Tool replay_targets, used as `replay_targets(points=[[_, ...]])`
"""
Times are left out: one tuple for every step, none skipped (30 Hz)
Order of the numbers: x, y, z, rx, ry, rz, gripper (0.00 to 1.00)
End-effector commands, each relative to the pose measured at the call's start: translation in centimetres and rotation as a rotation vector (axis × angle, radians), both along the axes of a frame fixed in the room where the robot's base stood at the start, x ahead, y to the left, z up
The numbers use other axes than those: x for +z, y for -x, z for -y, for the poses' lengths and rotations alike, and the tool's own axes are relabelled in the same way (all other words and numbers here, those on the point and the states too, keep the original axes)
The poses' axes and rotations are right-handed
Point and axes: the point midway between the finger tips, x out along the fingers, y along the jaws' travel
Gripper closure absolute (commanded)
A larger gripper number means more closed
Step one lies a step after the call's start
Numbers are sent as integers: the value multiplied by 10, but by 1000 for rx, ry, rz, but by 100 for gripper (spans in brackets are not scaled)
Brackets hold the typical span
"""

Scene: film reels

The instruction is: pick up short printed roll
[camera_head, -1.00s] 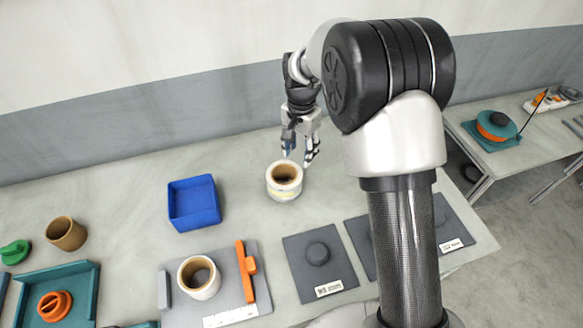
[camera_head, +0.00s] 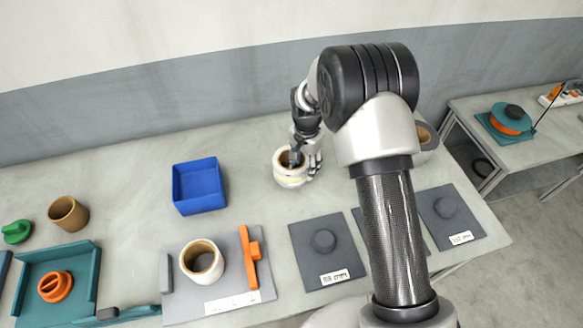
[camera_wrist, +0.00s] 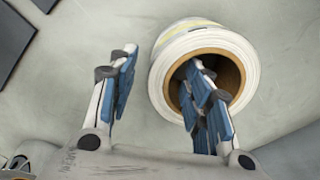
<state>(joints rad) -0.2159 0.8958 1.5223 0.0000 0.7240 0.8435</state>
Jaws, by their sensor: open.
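A short white roll with a pale yellow printed band (camera_head: 287,182) and a brown core stands upright on the table. It also shows in the wrist view (camera_wrist: 160,75). My gripper (camera_head: 304,166) is at the roll with its jaws open. In the wrist view my gripper (camera_wrist: 158,70) has one finger over or inside the core opening and the other outside the roll, to its left. The roll's wall lies between the fingers. A visible gap separates the outer finger from the wall. Whether the inner finger touches the core is unclear.
A blue open box (camera_head: 199,188) stands left of the roll. Another white roll (camera_head: 203,270) sits on a grey plate with an orange bar (camera_head: 250,257). Dark grey pads (camera_head: 305,260) lie at the front right. A brown tube (camera_head: 68,214) stands far left. Another roll (camera_head: 426,140) is partly hidden behind my arm.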

Motion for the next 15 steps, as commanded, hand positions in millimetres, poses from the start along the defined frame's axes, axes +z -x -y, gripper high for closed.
replay_targets(points=[[-12,-2,-1,0,0,-1,55],[-17,-1,-1,0,0,-1,55],[-22,-1,-1,0,0,-1,55],[-25,-1,-1,0,0,-1,55],[-27,-1,-1,0,1,-1,55],[-28,-1,-1,0,0,0,55],[-28,-1,-1,0,0,0,55],[-28,-2,-1,0,0,1,55],[-27,-2,-1,0,0,1,55],[-27,-2,-1,0,0,1,55],[-27,-2,-1,0,0,1,55],[-27,-1,-1,0,0,1,55],[-27,-1,-1,0,0,1,57],[-27,-1,-1,0,0,1,59],[-27,-1,-1,0,0,1,62]])
